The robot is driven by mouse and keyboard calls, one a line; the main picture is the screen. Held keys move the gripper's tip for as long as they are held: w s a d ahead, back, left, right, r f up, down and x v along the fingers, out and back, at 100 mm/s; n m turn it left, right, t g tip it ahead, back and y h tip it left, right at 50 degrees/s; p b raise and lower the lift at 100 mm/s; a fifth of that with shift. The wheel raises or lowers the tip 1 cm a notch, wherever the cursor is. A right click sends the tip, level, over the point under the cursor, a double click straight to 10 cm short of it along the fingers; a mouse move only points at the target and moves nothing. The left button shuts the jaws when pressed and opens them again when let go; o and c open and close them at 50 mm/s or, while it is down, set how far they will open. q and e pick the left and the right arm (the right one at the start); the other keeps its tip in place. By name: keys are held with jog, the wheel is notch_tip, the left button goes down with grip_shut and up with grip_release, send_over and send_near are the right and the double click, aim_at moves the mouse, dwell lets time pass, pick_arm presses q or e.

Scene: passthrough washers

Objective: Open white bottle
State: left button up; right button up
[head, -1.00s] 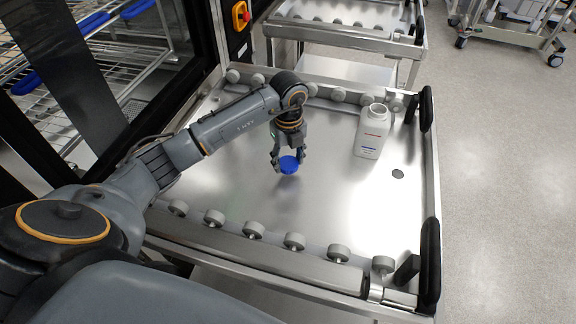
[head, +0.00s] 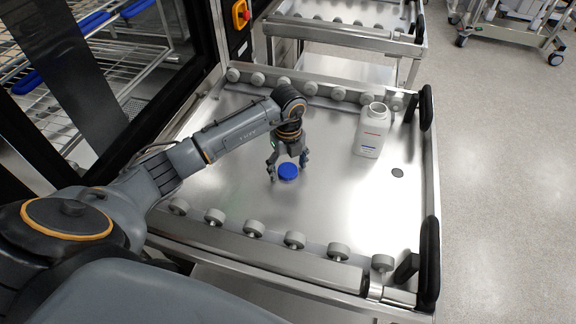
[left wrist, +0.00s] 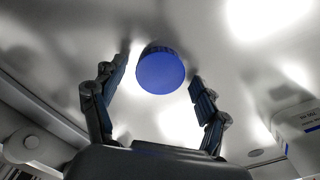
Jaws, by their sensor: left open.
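The white bottle (head: 372,130) stands upright on the steel cart top, toward its back right, with its mouth open and no cap on it. Part of it shows at the right edge of the left wrist view (left wrist: 300,125). The blue cap (head: 288,172) lies on the cart top near the middle, apart from the bottle. My left gripper (head: 287,166) is open just above and behind the cap. In the left wrist view the cap (left wrist: 160,70) lies between and beyond the spread fingers (left wrist: 158,90), touching neither. My right gripper is not in view.
The steel cart top (head: 330,220) has grey rollers along its front and back edges and black handles (head: 428,265) on the right. A washer with wire racks (head: 130,60) stands at the left. The cart top's middle and right are mostly clear.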

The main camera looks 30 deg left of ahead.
aim_at(288, 170)
pick_arm(q)
notch_tip(288, 170, up, 12)
jog(key=shift+r, duration=0.2)
